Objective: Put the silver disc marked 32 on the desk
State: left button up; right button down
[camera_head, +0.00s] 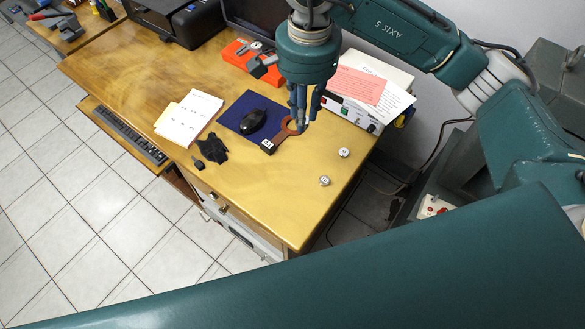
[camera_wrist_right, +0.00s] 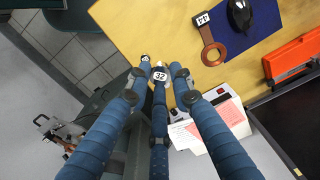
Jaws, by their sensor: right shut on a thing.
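The silver disc marked 32 (camera_wrist_right: 160,76) shows in the right wrist view between the fingertips of my right gripper (camera_wrist_right: 158,80). The gripper is shut on it, with the number facing the camera. In the head view my right gripper (camera_head: 301,112) points down over the right part of the wooden desk (camera_head: 270,205); the held disc cannot be made out there. The gap between disc and desk top is hard to judge. My left gripper is not in view.
Two small silver discs (camera_head: 344,152) (camera_head: 324,181) lie near the desk's right edge. A white box with papers (camera_head: 352,112) stands behind.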

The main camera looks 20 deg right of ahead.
notch_tip(320, 180, down, 2)
jog(key=w+a+m+b, duration=0.1)
jog(key=w+a+m, duration=0.15)
jog(key=m, duration=0.25)
jog(key=m+p, duration=0.2)
jog(key=m, duration=0.1)
send_over(285, 167)
notch_tip(285, 167, down, 16)
jog(key=shift+f, duration=0.15)
notch_tip(285, 167, down, 4)
jog(key=shift+f, duration=0.5)
jog(key=c, duration=1.5)
grip_release()
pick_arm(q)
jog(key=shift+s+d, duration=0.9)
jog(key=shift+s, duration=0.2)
